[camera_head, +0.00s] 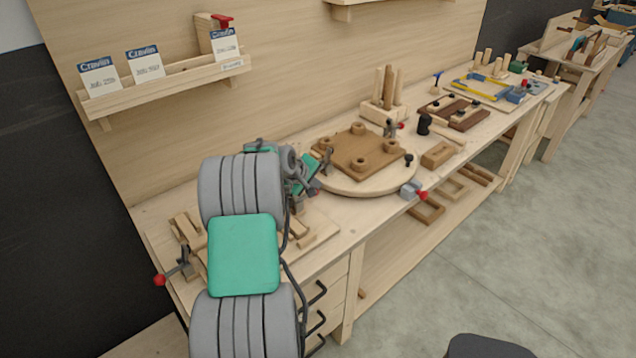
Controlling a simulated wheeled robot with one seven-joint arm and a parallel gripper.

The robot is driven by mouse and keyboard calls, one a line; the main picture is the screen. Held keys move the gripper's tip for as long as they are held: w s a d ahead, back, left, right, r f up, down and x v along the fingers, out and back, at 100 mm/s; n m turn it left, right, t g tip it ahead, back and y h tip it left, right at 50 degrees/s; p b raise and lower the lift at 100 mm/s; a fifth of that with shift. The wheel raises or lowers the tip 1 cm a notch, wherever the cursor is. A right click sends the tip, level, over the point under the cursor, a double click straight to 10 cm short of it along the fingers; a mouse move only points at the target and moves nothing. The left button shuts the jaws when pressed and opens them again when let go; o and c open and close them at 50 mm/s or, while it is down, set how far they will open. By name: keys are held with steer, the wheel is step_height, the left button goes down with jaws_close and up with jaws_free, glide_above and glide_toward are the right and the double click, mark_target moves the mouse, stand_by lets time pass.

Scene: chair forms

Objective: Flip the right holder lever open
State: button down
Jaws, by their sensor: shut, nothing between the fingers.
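My gripper (312,188) is at the end of my grey and green arm, low over the bench by the left edge of a round board. It looks shut, with nothing seen between its fingers. A small grey holder (297,206) stands just below it on the right side of a wooden jig; its lever is mostly hidden by my arm and gripper. Another holder (183,262) with a red-knobbed lever (160,280) sticks out at the jig's left. I cannot tell whether my gripper touches the right lever.
The round board (370,187) carries a brown form (358,150) with pegs. A shelf (170,82) with cards hangs on the wall. Tools fill the far bench. The floor (520,210) at right is clear.

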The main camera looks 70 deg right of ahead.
step_height(320, 180, up, 14)
steer(key=s+a, duration=0.1)
steer(key=a, duration=0.1)
steer(key=shift+s+f+b, duration=0.15)
steer(key=shift+s+b, duration=0.15)
steer(key=shift+b, duration=0.05)
